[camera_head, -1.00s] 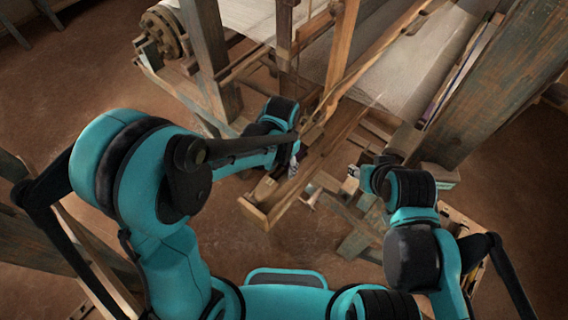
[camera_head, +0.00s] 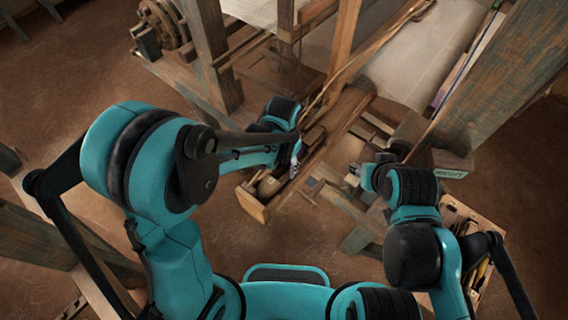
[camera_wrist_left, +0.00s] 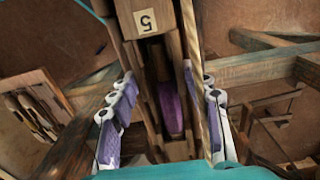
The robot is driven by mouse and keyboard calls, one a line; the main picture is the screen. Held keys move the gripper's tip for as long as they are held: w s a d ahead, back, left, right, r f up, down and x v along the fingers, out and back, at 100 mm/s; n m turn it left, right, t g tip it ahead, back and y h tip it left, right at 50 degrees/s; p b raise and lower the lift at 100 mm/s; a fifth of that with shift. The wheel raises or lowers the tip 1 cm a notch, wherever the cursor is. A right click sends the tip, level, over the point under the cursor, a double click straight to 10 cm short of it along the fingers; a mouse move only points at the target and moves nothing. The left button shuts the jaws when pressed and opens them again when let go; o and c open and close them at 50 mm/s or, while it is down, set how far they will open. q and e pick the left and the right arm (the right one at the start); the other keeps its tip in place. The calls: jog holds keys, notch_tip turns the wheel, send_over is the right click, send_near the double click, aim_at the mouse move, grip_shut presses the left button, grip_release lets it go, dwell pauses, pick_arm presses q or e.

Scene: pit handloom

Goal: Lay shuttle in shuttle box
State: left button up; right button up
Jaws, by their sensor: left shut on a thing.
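My left gripper (camera_head: 296,152) is at the near end of the loom's long wooden beam (camera_head: 335,128). In the left wrist view, its two fingers (camera_wrist_left: 165,112) stand apart on either side of this beam, bearing on it. The beam's near end forms an open trough, the shuttle box (camera_head: 253,204), with small pieces in it. In the wrist view, a purple piece (camera_wrist_left: 170,106), seemingly the wound shuttle, lies in the slot between the fingers, a cord beside it. My right gripper (camera_head: 352,174) is right of the beam, apart from it; its jaws are too small to read.
A thick post (camera_head: 480,85) and a grey lettered box (camera_head: 449,165) stand at right. A wooden tray of tools (camera_head: 478,262) lies lower right. Bare floor is at left.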

pick_arm(q)
jog(key=o, duration=1.5)
notch_tip(320, 180, up, 8)
jog(key=p, duration=0.5)
jog(key=shift+p, duration=0.3)
jog(key=shift+r, duration=0.1)
